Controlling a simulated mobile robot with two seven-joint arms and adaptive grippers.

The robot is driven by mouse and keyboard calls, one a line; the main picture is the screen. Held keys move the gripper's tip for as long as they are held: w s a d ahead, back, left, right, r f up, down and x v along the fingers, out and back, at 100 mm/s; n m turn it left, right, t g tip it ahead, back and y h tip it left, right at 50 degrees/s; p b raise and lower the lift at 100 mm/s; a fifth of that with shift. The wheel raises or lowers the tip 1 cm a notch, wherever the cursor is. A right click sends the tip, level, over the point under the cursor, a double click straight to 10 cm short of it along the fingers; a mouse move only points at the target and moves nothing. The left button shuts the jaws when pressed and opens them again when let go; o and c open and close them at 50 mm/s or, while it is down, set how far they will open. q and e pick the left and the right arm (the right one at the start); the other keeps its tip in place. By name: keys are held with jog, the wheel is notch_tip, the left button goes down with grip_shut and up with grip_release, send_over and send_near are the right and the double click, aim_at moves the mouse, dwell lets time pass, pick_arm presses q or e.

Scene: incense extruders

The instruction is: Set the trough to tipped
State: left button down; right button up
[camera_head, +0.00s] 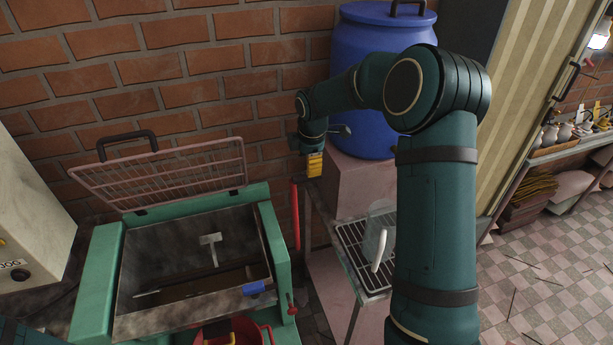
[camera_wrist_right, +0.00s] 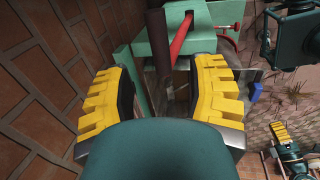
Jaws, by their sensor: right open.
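The trough (camera_head: 195,222) is a grey metal basin in a green frame (camera_head: 97,268), with a small pale T-shaped piece inside. Its wire grate lid (camera_head: 170,172) stands raised at the back. A red lever (camera_head: 295,217) stands upright at the frame's right side. My right gripper (camera_head: 314,165) is just above and slightly right of the lever's top. In the right wrist view its yellow fingers (camera_wrist_right: 162,95) are apart. A red bar (camera_wrist_right: 181,35) and a dark post lie beyond the gap; I cannot tell whether either is between the fingers. My left gripper (camera_wrist_right: 284,137) shows only partly, its opening unclear.
A blue barrel (camera_head: 375,30) stands on a pinkish block behind my right arm. A wire rack (camera_head: 352,240) with a clear jug (camera_head: 379,232) is right of the trough. A red pot (camera_head: 268,331) is at the front. The brick wall is close behind.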

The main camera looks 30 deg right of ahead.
jog(key=x, duration=0.6)
jog(key=shift+f, duration=0.4)
jog(key=shift+c, duration=0.4)
grip_shut()
